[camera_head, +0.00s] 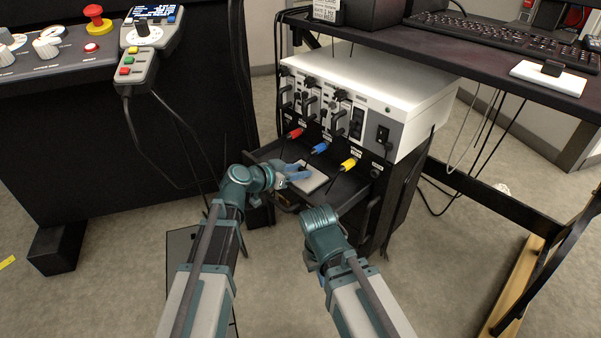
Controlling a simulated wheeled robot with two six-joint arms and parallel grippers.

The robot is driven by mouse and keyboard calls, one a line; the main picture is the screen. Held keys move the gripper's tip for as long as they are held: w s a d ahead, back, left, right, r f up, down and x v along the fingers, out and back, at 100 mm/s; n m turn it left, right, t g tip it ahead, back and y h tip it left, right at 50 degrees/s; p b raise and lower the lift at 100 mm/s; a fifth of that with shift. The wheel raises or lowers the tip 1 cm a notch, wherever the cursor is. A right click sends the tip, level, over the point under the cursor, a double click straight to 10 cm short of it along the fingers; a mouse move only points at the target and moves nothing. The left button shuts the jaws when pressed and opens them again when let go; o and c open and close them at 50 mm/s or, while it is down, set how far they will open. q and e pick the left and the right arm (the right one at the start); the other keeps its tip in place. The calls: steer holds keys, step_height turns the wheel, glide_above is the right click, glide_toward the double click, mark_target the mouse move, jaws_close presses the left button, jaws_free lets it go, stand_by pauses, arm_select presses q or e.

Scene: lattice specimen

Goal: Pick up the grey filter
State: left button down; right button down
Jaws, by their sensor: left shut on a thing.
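The grey filter (313,182) is a flat, light grey plate at the open black drawer below the white-topped unit. My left gripper (295,172) reaches over the drawer from the left, its blue fingers shut on the filter's near left part. The fingers cover some of the plate, and I cannot tell whether it still touches the drawer floor. My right gripper (319,217) is lower, in front of the drawer's near edge. Its fingers are hidden behind its own wrist, so its opening does not show.
The drawer (348,190) sits under a unit (370,85) with red, blue and yellow plugs hanging from its front. A dark desk (460,50) with a keyboard overhangs it. A black control console (130,130) stands left. Carpet floor (450,270) is free at the lower right.

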arm_select(q)
steer(key=shift+r, duration=0.15)
steer(key=shift+a+r+p, duration=0.1)
steer(key=shift+r+p, duration=0.55)
steer(key=shift+p, duration=0.05)
steer(key=a, duration=0.1)
steer(key=w+a, duration=0.1)
steer(key=a, duration=0.1)
steer(key=shift+w+a+f, duration=0.2)
steer(key=shift+w+a, duration=0.05)
steer(key=shift+a, duration=0.1)
step_height(320, 180, up, 14)
steer(key=p, duration=1.3)
steer(key=shift+s, duration=0.1)
